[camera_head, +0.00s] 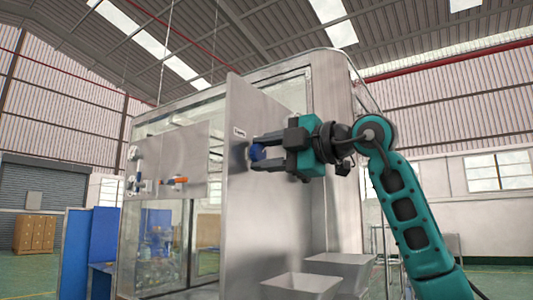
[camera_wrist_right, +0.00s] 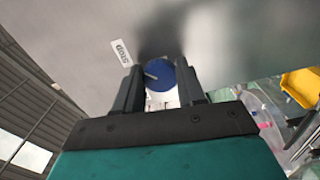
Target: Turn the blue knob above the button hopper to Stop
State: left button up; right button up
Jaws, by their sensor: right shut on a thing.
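The blue knob (camera_head: 257,152) is on a brushed metal panel (camera_head: 250,210), with a small white label (camera_head: 240,132) just above and left of it. In the right wrist view the blue knob (camera_wrist_right: 160,76) sits between the two dark fingers, and its pale pointer mark shows near its left side. The label there (camera_wrist_right: 121,52) reads STOP, up and left of the knob. My right gripper (camera_head: 262,152) is shut on the knob, one finger on each side. My left gripper is not in view.
Two grey open hoppers (camera_head: 300,284) (camera_head: 340,258) stand below the panel. An orange-handled valve (camera_head: 175,181) and other fittings are on the cabinet at the left. In the wrist view a yellow bin (camera_wrist_right: 302,86) lies to the right.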

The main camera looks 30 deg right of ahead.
jog(key=o, duration=1.1)
jog(key=shift+c, duration=0.2)
jog(key=shift+s+d, duration=0.25)
jog(key=shift+s, duration=0.25)
jog(key=b+v, duration=0.1)
jog(key=v, duration=1.1)
jog(key=shift+b, duration=0.4)
jog(key=shift+w, duration=0.1)
jog(key=shift+f, duration=0.1)
